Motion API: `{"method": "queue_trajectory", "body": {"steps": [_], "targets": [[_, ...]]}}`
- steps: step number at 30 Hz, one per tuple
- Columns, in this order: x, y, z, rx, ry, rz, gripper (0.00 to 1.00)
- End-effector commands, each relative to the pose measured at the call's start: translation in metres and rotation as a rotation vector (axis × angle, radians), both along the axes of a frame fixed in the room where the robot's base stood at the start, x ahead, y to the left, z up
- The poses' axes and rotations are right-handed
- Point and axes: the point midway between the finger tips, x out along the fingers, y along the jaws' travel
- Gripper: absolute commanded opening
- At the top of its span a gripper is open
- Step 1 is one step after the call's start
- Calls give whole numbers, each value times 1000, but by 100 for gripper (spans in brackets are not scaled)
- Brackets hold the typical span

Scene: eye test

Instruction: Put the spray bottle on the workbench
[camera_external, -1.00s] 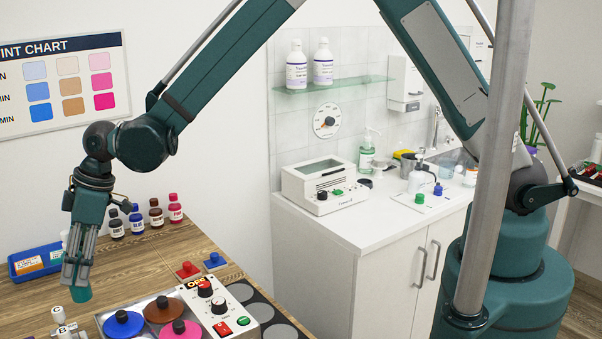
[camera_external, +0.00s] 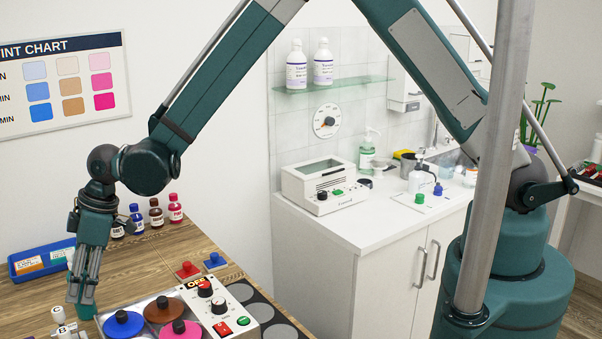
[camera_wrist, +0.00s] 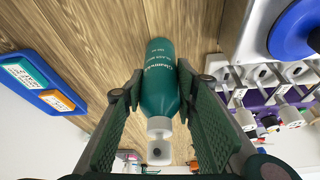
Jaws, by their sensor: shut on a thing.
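The spray bottle (camera_wrist: 159,88) is a teal bottle with white lettering and a white top. It lies between the fingers of my gripper (camera_wrist: 158,80) in the wrist view, and the gripper is shut on it. In the external view my gripper (camera_external: 82,291) points down at the lower left, over the wooden workbench (camera_external: 130,272). Only the teal lower end of the bottle (camera_external: 85,311) shows below the fingers there. The workbench's wood grain (camera_wrist: 90,38) fills the background of the wrist view. I cannot tell whether the bottle touches the wood.
A blue tray (camera_external: 40,260) with labelled packets lies left of my gripper. A metal tray with coloured round lids (camera_external: 123,324) and a control box (camera_external: 218,308) stand close on the right. Small dropper bottles (camera_external: 156,213) stand behind. White-capped bottles (camera_external: 66,326) are near the front edge.

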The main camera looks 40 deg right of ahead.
Motion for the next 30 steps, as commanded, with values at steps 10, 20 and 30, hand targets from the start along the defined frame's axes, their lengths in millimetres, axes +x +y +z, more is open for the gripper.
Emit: {"method": "queue_trajectory", "body": {"steps": [10, 20, 30], "targets": [[0, 0, -3, 0, 0, 0, 14], [0, 0, -7, 0, 0, 0, 44], [0, 0, -6, 0, 0, 0, 44]]}}
